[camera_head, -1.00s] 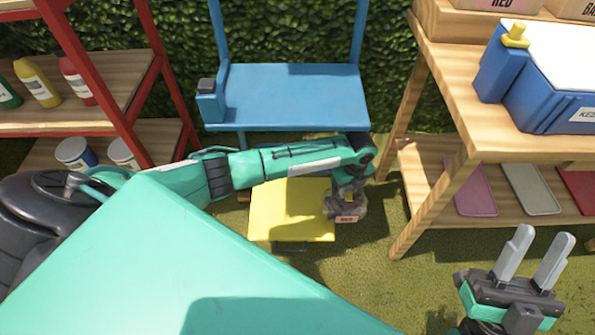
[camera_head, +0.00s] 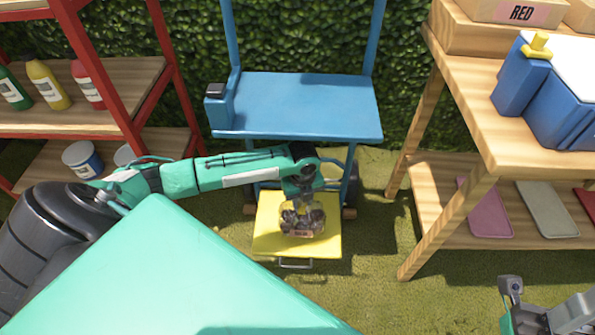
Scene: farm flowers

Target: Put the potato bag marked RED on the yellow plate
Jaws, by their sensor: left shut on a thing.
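The yellow plate (camera_head: 265,238) lies low, in front of and below the blue cart. My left gripper (camera_head: 303,208) reaches over it from the left, pointing down and shut on a small clear potato bag (camera_head: 302,228) with brown contents. The bag is over the plate's middle right. I cannot tell whether it touches the plate. Its label is too small to read here. My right gripper (camera_head: 548,318) is at the bottom right corner, cut off by the picture edge, so its opening is unclear.
A box marked RED (camera_head: 520,13) stands on the wooden table at upper right, beside a blue cooler (camera_head: 555,95). The blue cart (camera_head: 305,100) stands behind the plate. A red-framed shelf (camera_head: 110,110) with bottles and tubs is at left. Grass is clear right of the plate.

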